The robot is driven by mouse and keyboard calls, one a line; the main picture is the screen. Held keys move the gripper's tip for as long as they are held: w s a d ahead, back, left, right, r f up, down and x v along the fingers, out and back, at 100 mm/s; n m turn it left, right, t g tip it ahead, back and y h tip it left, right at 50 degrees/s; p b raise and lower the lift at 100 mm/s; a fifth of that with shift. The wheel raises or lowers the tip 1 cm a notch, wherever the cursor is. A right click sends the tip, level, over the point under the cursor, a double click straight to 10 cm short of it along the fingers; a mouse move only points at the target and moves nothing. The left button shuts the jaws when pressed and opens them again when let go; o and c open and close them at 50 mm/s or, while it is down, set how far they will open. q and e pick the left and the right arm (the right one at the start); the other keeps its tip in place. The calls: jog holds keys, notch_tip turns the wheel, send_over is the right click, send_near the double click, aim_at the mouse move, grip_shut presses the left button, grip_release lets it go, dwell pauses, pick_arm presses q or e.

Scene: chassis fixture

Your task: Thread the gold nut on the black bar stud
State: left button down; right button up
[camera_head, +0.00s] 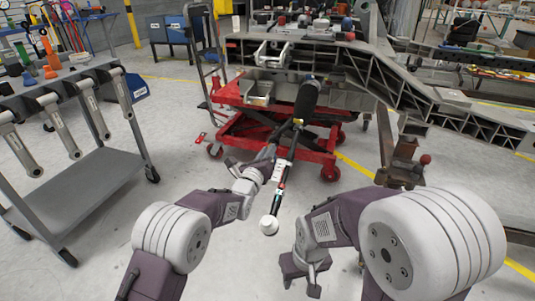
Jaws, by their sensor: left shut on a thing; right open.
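A long black bar (308,97) slants down the middle of the view, thick at its upper end. A small gold-yellow piece, perhaps the gold nut (298,122), shows at the lower end of the thick part; its threading cannot be made out. A thinner dark length runs below it toward a white round end (268,225). My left gripper (268,153) is at the bar's left side and appears shut on it; the exact contact is small and partly hidden. My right gripper (301,282) is open and empty, lower down, apart from the bar.
A red lift cart (255,128) stands behind the bar, beneath a grey metal chassis frame (375,72). A grey tool trolley (85,185) is at the left. A rusty brown stand (402,165) is at the right. Grey floor between trolley and cart is clear.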

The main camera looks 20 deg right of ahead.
pick_arm(q)
jog(key=c, duration=1.3)
grip_release()
jog(key=shift+a, duration=0.1)
jog(key=shift+s, duration=0.1)
jog(key=shift+v, duration=0.95)
jog(key=n, duration=0.6)
jog(key=shift+n+b, duration=0.3)
jog(key=shift+n, duration=0.1)
